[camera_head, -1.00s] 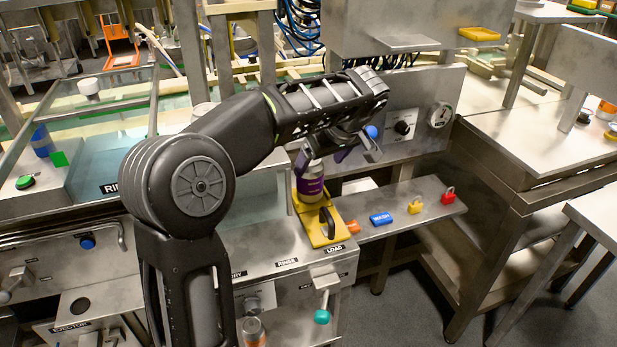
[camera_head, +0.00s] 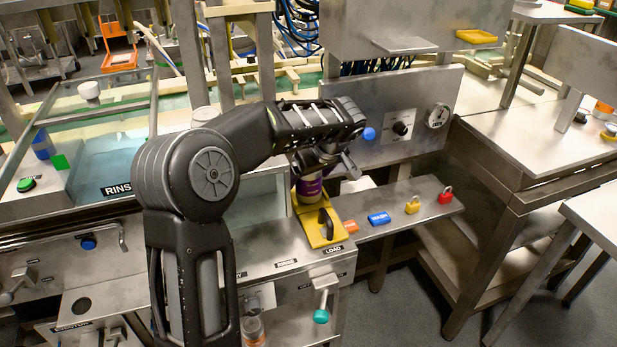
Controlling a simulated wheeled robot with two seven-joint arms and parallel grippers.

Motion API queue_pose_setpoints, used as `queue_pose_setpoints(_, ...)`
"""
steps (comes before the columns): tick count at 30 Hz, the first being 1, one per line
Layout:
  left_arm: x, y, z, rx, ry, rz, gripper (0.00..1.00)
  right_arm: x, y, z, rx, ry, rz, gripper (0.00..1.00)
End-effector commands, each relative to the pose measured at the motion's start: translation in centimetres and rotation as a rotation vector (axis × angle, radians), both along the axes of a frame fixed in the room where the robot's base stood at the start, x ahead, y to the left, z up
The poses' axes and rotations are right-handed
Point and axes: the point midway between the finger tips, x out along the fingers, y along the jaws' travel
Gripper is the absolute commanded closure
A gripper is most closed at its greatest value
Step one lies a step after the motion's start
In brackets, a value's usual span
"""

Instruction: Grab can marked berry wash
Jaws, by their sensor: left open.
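A can with a purple band (camera_head: 309,189) stands upright on the yellow load plate (camera_head: 326,234) of the seamer bench. Its label is too small to read, and its top is hidden by my gripper. My left gripper (camera_head: 322,170) is open and sits over the top of this can, with one finger towards the left and one to the right. I cannot tell if the fingers touch it. Another can with an orange-brown look (camera_head: 254,331) stands low at the bench front, partly cut off. My right gripper is not in view.
A black handle (camera_head: 326,223) stands on the yellow plate.

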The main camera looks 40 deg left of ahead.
Motion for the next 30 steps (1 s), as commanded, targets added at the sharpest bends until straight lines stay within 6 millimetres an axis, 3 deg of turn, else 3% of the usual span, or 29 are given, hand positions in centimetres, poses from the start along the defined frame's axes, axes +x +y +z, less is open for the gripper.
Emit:
queue_pose_setpoints(20,0.11,0.20,-0.42,0.000,-0.001,0.000,0.16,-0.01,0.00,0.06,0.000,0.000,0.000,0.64)
queue_pose_setpoints(30,0.10,0.21,-0.42,0.000,-0.001,0.000,0.44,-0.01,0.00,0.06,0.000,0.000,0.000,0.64)
